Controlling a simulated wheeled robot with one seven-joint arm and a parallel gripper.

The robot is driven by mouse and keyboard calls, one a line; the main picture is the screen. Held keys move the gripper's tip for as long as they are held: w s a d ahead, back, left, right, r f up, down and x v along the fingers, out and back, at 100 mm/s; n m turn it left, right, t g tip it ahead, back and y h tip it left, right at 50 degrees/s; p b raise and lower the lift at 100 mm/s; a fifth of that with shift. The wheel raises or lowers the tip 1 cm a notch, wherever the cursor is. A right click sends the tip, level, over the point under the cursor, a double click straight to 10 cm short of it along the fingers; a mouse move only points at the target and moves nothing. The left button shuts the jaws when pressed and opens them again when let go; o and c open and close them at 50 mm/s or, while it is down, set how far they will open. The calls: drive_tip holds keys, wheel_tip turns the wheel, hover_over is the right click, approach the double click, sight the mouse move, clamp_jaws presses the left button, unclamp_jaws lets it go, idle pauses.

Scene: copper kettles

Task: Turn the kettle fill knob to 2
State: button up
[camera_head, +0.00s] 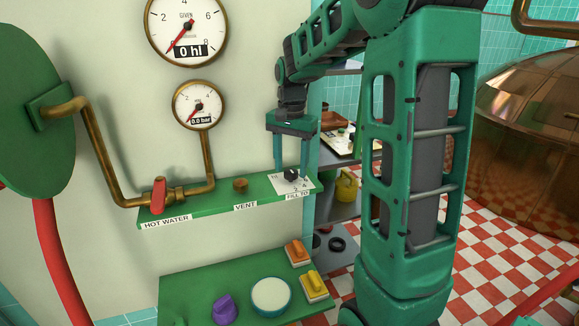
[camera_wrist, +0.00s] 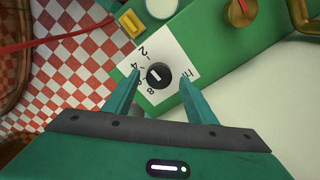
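The fill knob (camera_head: 291,174) is a small black round knob on a white dial plate (camera_head: 277,186), above a "FILL TO" label at the right end of the green shelf. In the wrist view the knob (camera_wrist: 159,77) shows a short pale mark; I cannot tell exactly which number it points to. The plate (camera_wrist: 178,55) carries 2, 4, 8 and "hl" markings. My gripper (camera_head: 291,176) points down over the knob. It is open, and in the wrist view its fingertips (camera_wrist: 159,76) stand on either side of the knob with gaps visible.
The green shelf (camera_head: 210,204) also holds a brass vent knob (camera_head: 240,185) and a red hot water valve (camera_head: 159,194). Gauges (camera_head: 187,28) hang on the wall above.

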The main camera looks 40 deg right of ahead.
sight(291, 170)
drive_tip(key=shift+s, duration=0.1)
wheel_tip(291, 170, up, 11)
drive_tip(key=shift+f, duration=0.2)
idle(0.5)
idle(0.4)
drive_tip(key=s+a+f+n, duration=0.1)
drive_tip(key=s+f, duration=0.3)
drive_tip(key=s, duration=0.5)
drive_tip(key=s+a+f+n, duration=0.1)
drive_tip(key=s+f+n, duration=0.2)
drive_tip(key=s, duration=0.6)
drive_tip(key=s+a+f+n, duration=0.1)
drive_tip(key=s+f+n, duration=0.1)
drive_tip(key=s+f, duration=0.4)
drive_tip(key=s, duration=0.4)
drive_tip(key=shift+f, duration=0.4)
